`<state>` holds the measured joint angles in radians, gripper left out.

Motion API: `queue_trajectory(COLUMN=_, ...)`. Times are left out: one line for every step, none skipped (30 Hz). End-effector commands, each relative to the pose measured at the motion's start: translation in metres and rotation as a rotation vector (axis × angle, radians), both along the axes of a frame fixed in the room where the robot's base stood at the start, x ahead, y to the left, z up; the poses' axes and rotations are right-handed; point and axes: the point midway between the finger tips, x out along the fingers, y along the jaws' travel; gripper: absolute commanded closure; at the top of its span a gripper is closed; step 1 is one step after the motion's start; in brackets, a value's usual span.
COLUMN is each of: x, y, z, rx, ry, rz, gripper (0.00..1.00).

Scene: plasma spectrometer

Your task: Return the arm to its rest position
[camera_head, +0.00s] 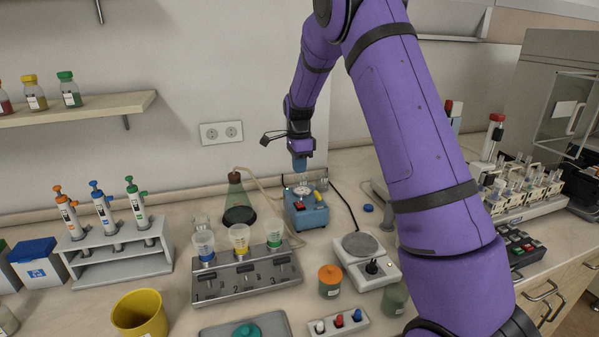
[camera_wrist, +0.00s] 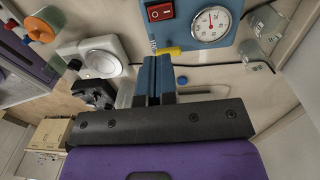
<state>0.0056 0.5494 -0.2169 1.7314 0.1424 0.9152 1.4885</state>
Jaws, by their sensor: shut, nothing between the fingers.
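My purple arm reaches from the right foreground towards the wall in the head view. My gripper (camera_head: 299,164) points down above the blue pump box (camera_head: 306,214) at the back of the bench. In the wrist view my gripper (camera_wrist: 158,62) shows its two blue fingers side by side, shut with nothing between them. The blue box (camera_wrist: 190,25) lies just beyond the fingertips there, with a round gauge (camera_wrist: 211,24), a red switch (camera_wrist: 160,11) and a yellow lever (camera_wrist: 169,49). Whether the fingertips touch the box cannot be told.
A conical flask (camera_head: 238,200) stands left of the box. A numbered filter rack (camera_head: 246,276), a white stirrer plate (camera_head: 366,262) and an orange-lidded jar (camera_head: 330,281) stand nearer. A pipette stand (camera_head: 112,249) is at left. My arm hides part of the bench at right.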

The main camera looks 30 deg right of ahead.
Motion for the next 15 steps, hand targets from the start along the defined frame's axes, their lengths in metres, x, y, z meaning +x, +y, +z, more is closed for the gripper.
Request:
queue_trajectory(x=0.0000, y=0.0000, z=0.0000, rx=0.000, ry=0.000, rz=0.000, gripper=1.00)
queue_trajectory(x=0.0000, y=0.0000, z=-0.0001, rx=0.000, ry=0.000, rz=0.000, gripper=1.00)
queue_trajectory(x=0.0000, y=0.0000, z=-0.0002, rx=0.000, ry=0.000, rz=0.000, gripper=1.00)
queue_trajectory(x=0.0000, y=0.0000, z=-0.0002, rx=0.000, ry=0.000, rz=0.000, gripper=1.00)
queue_trajectory(x=0.0000, y=0.0000, z=-0.0002, rx=0.000, ry=0.000, rz=0.000, gripper=1.00)
queue_trajectory(x=0.0000, y=0.0001, z=-0.0003, rx=0.000, ry=0.000, rz=0.000, gripper=1.00)
queue_trajectory(x=0.0000, y=0.0001, z=-0.0003, rx=0.000, ry=0.000, rz=0.000, gripper=1.00)
queue_trajectory(x=0.0000, y=0.0001, z=-0.0004, rx=0.000, ry=0.000, rz=0.000, gripper=1.00)
queue_trajectory(x=0.0000, y=0.0001, z=-0.0004, rx=0.000, ry=0.000, rz=0.000, gripper=1.00)
queue_trajectory(x=0.0000, y=0.0001, z=-0.0004, rx=0.000, ry=0.000, rz=0.000, gripper=1.00)
queue_trajectory(x=0.0000, y=0.0001, z=-0.0005, rx=0.000, ry=0.000, rz=0.000, gripper=1.00)
queue_trajectory(x=0.0000, y=0.0001, z=-0.0004, rx=0.000, ry=0.000, rz=0.000, gripper=1.00)
queue_trajectory(x=-0.0002, y=0.0001, z=0.0000, rx=0.000, ry=0.000, rz=0.001, gripper=1.00)
queue_trajectory(x=-0.0006, y=0.0004, z=0.0009, rx=0.001, ry=-0.001, rz=0.004, gripper=1.00)
queue_trajectory(x=-0.0018, y=0.0010, z=0.0034, rx=0.002, ry=-0.004, rz=0.010, gripper=1.00)
